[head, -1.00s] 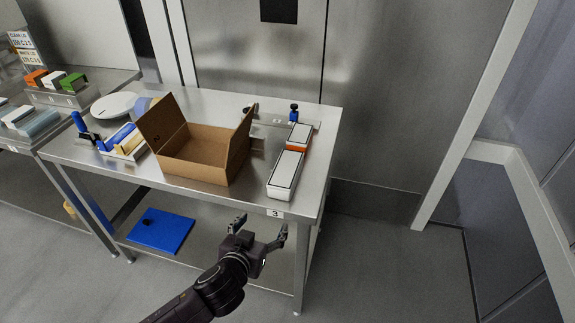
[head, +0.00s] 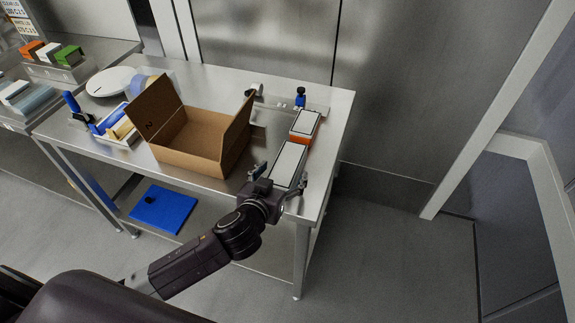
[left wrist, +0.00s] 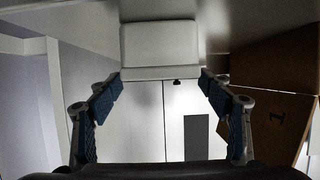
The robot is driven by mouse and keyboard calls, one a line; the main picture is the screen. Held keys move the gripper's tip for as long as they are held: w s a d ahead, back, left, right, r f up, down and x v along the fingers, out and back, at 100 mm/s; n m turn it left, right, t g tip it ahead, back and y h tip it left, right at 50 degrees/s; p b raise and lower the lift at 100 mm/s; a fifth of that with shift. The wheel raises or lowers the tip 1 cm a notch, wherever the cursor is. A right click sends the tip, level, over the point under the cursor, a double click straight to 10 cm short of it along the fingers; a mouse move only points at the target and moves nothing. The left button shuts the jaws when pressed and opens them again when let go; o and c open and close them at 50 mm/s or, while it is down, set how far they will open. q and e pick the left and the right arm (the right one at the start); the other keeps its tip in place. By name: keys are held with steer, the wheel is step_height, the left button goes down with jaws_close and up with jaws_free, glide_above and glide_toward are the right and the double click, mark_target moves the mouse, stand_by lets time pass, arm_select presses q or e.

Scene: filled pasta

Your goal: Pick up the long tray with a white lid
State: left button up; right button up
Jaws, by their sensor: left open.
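The long tray with a white lid (head: 289,160) lies on the steel table near its right end, its short end facing me. In the left wrist view the pale end of the tray (left wrist: 160,45) fills the upper middle. My left gripper (head: 280,178) is open at the near end of the tray, one finger to each side. In the left wrist view the gripper (left wrist: 161,84) has its fingertips at about the tray's two lower corners. I cannot tell whether they touch it. My right gripper is not in view.
An open cardboard box (head: 190,150) stands left of the tray. A second white-lidded, orange-sided box (head: 306,124) sits just behind the tray. The steel table (head: 335,110) has a bare strip on the right. A blue-handled item (head: 300,97) stands at the back.

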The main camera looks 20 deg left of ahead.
mark_target(286, 165)
arm_select(q)
steer(key=x, duration=0.2)
steer(key=p+x, duration=0.1)
steer(key=shift+w+r, duration=0.1)
steer(key=shift+w, duration=0.35)
steer(key=shift+w+f, duration=0.3)
steer(key=shift+w, duration=0.15)
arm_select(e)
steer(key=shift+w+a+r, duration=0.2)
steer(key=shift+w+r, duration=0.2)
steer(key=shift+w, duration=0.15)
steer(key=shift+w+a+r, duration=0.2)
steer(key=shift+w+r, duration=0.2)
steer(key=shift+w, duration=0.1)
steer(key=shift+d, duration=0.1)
arm_select(q)
steer(key=c, duration=1.3)
steer(key=shift+r, duration=0.1)
steer(key=shift+c, duration=0.5)
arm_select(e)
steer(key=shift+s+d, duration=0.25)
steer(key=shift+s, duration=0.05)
